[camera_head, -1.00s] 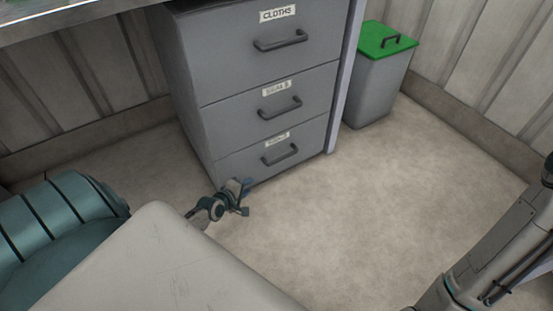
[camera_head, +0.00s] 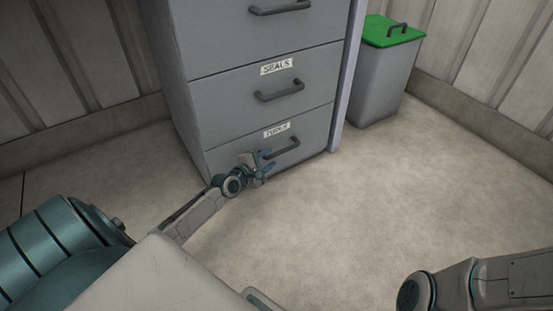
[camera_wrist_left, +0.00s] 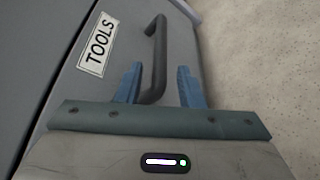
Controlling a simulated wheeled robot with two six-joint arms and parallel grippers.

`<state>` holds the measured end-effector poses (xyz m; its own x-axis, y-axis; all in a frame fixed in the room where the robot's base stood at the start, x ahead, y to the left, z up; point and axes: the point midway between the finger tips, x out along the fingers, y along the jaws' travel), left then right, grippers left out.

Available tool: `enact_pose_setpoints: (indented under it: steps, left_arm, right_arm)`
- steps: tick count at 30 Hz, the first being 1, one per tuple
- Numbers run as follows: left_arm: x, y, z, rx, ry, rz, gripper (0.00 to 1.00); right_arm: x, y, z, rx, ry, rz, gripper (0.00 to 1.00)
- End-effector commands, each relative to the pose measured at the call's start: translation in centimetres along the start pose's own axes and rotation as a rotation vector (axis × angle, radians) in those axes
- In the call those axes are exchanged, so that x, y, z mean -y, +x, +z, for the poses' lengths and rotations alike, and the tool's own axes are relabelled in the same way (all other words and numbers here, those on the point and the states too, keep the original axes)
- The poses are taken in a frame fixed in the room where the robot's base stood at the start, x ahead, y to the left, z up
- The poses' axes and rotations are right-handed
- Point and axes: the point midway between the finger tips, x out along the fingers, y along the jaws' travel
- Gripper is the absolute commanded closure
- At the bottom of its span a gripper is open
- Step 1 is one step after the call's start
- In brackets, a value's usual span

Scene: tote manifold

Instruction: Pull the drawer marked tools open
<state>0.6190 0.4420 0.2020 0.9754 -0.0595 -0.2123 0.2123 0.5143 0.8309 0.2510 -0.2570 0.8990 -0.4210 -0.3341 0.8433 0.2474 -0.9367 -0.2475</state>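The tools drawer (camera_head: 225,160) is the bottom drawer of a grey cabinet and looks shut. Its white label (camera_wrist_left: 97,45) reads TOOLS in the left wrist view. Its dark bar handle (camera_head: 287,149) also shows in the left wrist view (camera_wrist_left: 160,45). My left gripper (camera_head: 266,161) is at the left end of this handle. In the left wrist view its two blue fingers (camera_wrist_left: 159,85) stand apart, with the near end of the handle between them, closer to the left finger. I cannot tell whether they touch it. My right gripper is out of view.
Above is the SEALS drawer (camera_head: 225,97) with its own handle (camera_head: 279,91), and another drawer (camera_head: 220,35) above that. A grey bin with a green lid (camera_head: 380,35) stands right of the cabinet. The floor (camera_head: 380,200) in front is clear.

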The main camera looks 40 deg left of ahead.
Motion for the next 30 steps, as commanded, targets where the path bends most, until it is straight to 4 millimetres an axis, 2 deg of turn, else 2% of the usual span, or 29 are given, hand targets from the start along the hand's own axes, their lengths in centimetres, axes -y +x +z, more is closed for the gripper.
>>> enact_pose_setpoints:
  steps: [1, 3, 9, 21, 26, 27, 30]
  left_arm:
    - [0.3, 1.2, -0.2, 0.001, -0.002, 0.004, 0.66]
    - [0.3, 2.3, -0.2, 0.001, -0.001, 0.003, 0.66]
    - [0.2, 4.4, -0.1, 0.001, 0.0, 0.001, 0.66]
    - [0.1, 5.0, 0.0, -0.001, 0.001, -0.001, 0.66]
    - [0.1, 5.0, 0.0, -0.001, 0.001, -0.001, 0.97]
    - [0.1, 5.0, 0.0, -0.001, 0.001, 0.0, 1.0]
    - [0.1, 5.0, 0.0, -0.001, 0.001, -0.001, 1.0]
  right_arm:
    - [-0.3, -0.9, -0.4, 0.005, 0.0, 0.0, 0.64]
    - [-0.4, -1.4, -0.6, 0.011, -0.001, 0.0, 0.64]
    - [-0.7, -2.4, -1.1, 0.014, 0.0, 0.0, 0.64]
    - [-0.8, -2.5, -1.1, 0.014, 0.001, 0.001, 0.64]
    - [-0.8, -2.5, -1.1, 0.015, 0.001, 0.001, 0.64]
    - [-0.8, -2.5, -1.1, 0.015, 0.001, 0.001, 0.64]
    - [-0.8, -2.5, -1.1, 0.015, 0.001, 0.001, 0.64]
